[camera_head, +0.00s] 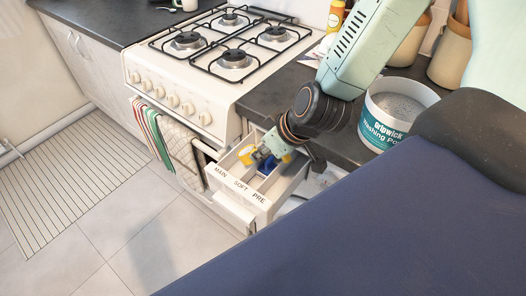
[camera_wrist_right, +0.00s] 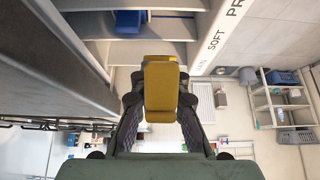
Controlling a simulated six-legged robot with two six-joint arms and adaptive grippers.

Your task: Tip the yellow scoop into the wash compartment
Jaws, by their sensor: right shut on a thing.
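The yellow scoop (camera_head: 246,154) is held by my right gripper (camera_head: 262,156) over the open detergent drawer (camera_head: 240,190), on the side marked MAIN. In the right wrist view the scoop (camera_wrist_right: 161,88) sits between the two dark fingers of the gripper (camera_wrist_right: 160,102), which are shut on it. The drawer front reads MAIN, SOFT, PRE from left to right. A blue piece (camera_head: 268,166) sits in the drawer; it also shows in the wrist view (camera_wrist_right: 128,21). The scoop's contents and exact tilt cannot be told. My left gripper is not in view.
A washing powder tub (camera_head: 393,118) stands on the dark counter right of the drawer. A cream gas cooker (camera_head: 180,98) stands to the left, with striped towels (camera_head: 150,130) on its front rail. The tiled floor before them is clear.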

